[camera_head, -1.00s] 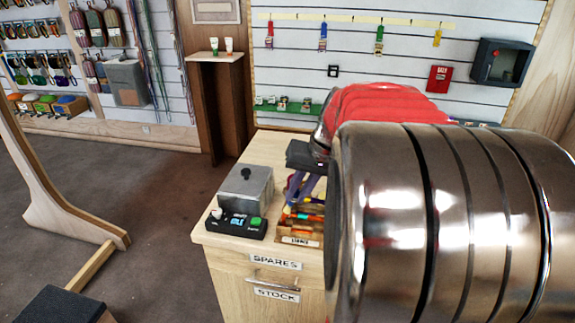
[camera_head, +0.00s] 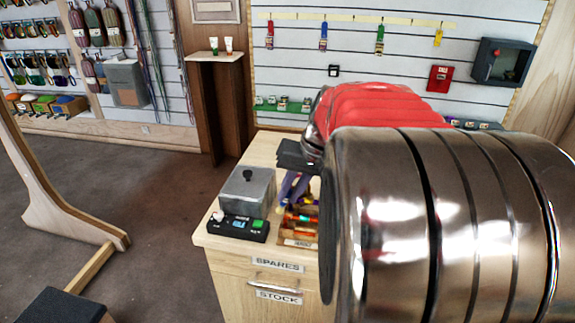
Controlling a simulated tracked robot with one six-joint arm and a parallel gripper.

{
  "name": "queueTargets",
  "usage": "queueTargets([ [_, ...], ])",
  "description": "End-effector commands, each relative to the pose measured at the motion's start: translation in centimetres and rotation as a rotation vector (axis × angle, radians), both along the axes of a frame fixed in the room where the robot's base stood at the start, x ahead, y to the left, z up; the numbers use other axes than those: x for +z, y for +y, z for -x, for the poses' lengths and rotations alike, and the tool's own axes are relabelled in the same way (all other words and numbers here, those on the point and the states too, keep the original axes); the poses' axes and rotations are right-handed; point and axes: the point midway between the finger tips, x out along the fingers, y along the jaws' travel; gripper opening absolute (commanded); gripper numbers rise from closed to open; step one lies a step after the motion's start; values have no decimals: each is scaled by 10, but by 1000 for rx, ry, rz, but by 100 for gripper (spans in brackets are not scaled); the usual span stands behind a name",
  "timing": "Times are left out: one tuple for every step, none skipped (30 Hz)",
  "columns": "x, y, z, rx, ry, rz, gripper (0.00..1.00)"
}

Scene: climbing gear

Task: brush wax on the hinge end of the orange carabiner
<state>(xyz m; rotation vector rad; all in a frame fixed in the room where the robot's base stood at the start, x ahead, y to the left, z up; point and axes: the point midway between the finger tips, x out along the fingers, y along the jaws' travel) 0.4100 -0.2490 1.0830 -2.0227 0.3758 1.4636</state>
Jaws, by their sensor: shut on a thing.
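My gripper (camera_head: 293,189) is low over the cabinet top, with its blue-purple fingers partly seen below a dark block of my wrist. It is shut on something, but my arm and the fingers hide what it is.
A grey lidded box (camera_head: 246,190) and a black device with buttons (camera_head: 238,228) sit left of the tray on the wooden cabinet (camera_head: 215,250). My arm hides the cabinet's right side. Open floor lies to the left.

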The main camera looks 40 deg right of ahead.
Motion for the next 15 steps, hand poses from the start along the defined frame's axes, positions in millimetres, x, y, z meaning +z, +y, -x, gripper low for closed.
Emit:
queueTargets([
  [16,-1,-1,0,-7,7,0],
  [21,-1,-1,0,-7,7,0],
  [22,0,0,0,-4,5,0],
  [25,0,0,0,-3,4,0],
  [28,0,0,0,-4,5,0],
  [32,-1,-1,0,-5,5,0],
  [34,-1,-1,0,-5,5,0],
  [37,0,-1,0,-5,4,0],
  [40,0,-1,0,-5,4,0],
  [43,0,-1,0,-6,5,0],
  [46,0,-1,0,-6,5,0],
  [50,0,-1,1,-5,4,0],
  [52,0,-1,2,-4,4,0],
  [55,1,-1,2,-4,4,0],
  [59,1,-2,4,-5,5,0],
])
